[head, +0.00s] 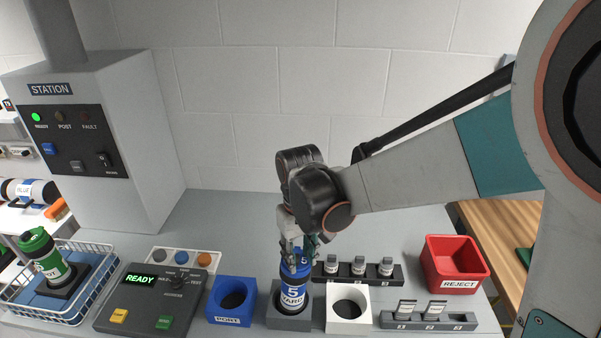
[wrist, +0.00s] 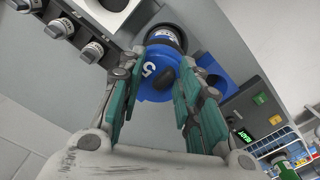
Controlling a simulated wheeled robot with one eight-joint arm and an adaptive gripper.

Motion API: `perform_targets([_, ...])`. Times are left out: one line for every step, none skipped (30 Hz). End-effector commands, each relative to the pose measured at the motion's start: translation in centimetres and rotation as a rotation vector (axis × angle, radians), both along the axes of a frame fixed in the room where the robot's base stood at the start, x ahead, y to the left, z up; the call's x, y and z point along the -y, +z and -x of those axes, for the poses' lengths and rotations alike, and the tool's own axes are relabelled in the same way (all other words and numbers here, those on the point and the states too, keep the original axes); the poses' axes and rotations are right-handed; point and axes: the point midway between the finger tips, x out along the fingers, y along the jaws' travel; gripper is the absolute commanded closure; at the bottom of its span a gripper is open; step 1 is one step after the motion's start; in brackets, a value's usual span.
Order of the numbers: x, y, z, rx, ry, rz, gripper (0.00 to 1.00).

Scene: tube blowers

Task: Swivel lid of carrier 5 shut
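The carrier's dark-ringed part shows behind the lid; I cannot tell how far the lid is turned off the body. My gripper (wrist: 162,72) points down at the carrier's top, and it also shows in the head view (head: 300,248). Its green-padded fingers are spread on either side of the lid. Contact with the lid is unclear.
A blue PORT block (head: 231,314) is left of the holder and a white block (head: 349,322) with a round hole is right. A control box (head: 158,300) and red REJECT bin (head: 455,268) flank these.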

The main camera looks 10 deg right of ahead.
Motion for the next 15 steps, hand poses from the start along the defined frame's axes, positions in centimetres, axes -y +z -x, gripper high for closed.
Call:
perform_targets([0.3,0.1,-0.1,0.0,0.043,0.0,0.68])
perform_targets([0.5,0.1,-0.2,0.0,0.072,0.0,0.68])
perform_targets([0.7,0.0,-0.3,0.0,0.112,0.0,0.68])
perform_targets([0.8,0.0,-0.4,0.0,0.142,0.0,0.68])
perform_targets([0.9,0.0,-0.4,0.0,0.172,0.0,0.68])
perform_targets([1.1,0.0,-0.5,0.0,0.213,0.0,0.68])
perform_targets([1.2,0.0,-0.6,0.0,0.243,0.0,0.68])
perform_targets([1.4,0.0,-0.7,0.0,0.273,0.0,0.68])
perform_targets([1.5,0.0,-0.9,0.0,0.314,0.0,0.68])
perform_targets([1.7,0.0,-1.0,0.0,0.344,0.0,0.68])
perform_targets([1.8,0.1,-1.1,0.0,0.374,0.0,0.68])
perform_targets([1.9,0.1,-1.2,0.0,0.415,0.0,0.68])
perform_targets([2.1,0.1,-1.3,0.0,0.445,0.0,0.68])
perform_targets([2.2,0.1,-1.4,0.0,0.475,0.0,0.68])
perform_targets([2.3,0.1,-1.6,0.0,0.517,0.0,0.68])
